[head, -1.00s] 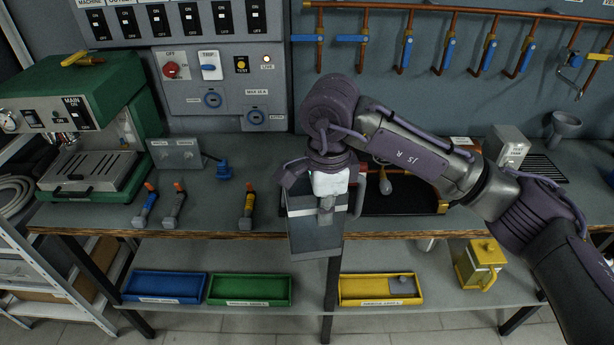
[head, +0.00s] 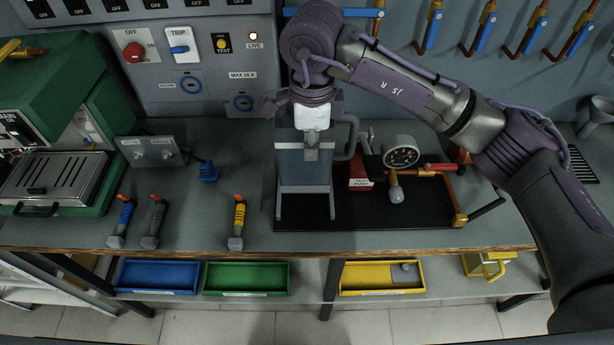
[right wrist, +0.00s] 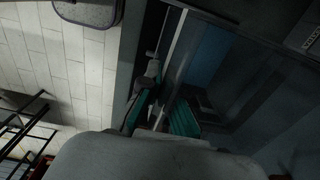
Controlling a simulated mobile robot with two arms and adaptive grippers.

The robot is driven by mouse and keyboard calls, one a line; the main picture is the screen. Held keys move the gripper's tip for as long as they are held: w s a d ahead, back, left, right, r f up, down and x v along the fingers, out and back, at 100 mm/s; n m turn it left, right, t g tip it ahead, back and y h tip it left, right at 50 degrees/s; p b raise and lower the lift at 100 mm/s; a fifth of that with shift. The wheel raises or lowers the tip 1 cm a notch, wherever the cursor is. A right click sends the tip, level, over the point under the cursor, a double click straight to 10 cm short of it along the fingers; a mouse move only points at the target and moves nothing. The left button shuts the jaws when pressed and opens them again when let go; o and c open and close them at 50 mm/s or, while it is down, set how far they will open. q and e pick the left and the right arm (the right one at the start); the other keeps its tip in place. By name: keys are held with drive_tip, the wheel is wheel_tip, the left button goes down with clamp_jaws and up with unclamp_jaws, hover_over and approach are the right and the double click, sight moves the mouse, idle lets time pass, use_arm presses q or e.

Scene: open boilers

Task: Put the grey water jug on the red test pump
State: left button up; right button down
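The grey water jug (head: 300,172) is a box-shaped vessel with a handle on its right side, upright at the left end of the test pump. My right gripper (head: 312,143) is at its top and shut on it. Pale legs of a stand show just below the jug; I cannot tell whether the jug touches it. The red test pump (head: 360,180) has a red block, a round gauge (head: 402,152) and a black base (head: 385,217). The right wrist view is dark and does not show the grip clearly. My left gripper is not in view.
Several small handled tools, including a yellow one (head: 239,215), stand left on the bench (head: 180,225). A green machine (head: 60,165) is at far left. Blue (head: 158,277), green (head: 245,279) and yellow (head: 378,279) trays are on the shelf below. Copper pipes with valves line the back wall.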

wheel_tip(320, 180, down, 8)
drive_tip(key=p, duration=0.3)
drive_tip(key=shift+s+f, duration=0.25)
drive_tip(key=shift+s, duration=0.2)
drive_tip(key=shift+w+f, duration=0.1)
drive_tip(key=shift+f, duration=0.1)
drive_tip(key=c, duration=1.3)
unclamp_jaws()
